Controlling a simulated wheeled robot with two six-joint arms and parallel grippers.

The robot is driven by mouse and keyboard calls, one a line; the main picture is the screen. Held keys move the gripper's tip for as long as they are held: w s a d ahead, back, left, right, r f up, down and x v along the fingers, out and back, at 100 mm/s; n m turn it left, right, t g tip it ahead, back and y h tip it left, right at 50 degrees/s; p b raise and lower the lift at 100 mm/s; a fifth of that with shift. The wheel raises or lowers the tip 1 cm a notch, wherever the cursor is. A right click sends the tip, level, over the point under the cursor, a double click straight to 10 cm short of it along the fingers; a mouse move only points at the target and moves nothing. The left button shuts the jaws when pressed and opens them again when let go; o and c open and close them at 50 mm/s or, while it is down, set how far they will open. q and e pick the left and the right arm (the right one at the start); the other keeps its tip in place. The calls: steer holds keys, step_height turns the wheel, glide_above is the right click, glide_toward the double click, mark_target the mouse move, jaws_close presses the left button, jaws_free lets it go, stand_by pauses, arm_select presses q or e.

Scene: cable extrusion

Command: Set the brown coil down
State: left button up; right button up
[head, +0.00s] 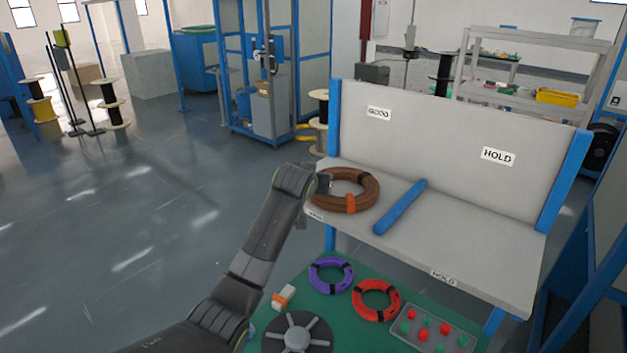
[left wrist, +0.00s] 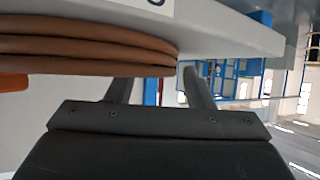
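The brown coil (head: 367,192) lies flat at the left end of the grey shelf (head: 455,255), on the side under the GOOD sign. It has an orange tag at its front. My left gripper (head: 323,183) is at the coil's left edge. In the left wrist view, the brown coil (left wrist: 90,48) lies against the shelf surface. The two fingers of the left gripper (left wrist: 160,85) are apart at the coil's end, one beside its outer edge and one partly hidden by it. Whether they press on it cannot be seen. My right gripper is out of view.
A blue bar (head: 400,207) divides the shelf; the HOLD side is empty. Below, a green table (head: 330,310) carries a purple coil (head: 331,275), a red coil (head: 377,300), a grey spool (head: 297,337) and a tray with red and green pieces (head: 434,330).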

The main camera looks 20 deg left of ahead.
arm_select(q)
steer(key=shift+o, duration=0.3)
steer(key=shift+r, duration=0.15)
steer(key=shift+s, duration=0.15)
steer(key=b+v, duration=0.2)
steer(key=v, duration=0.9)
steer(key=shift+s+r+b, duration=0.3)
steer(key=shift+b, duration=0.05)
steer(key=shift+d, duration=0.1)
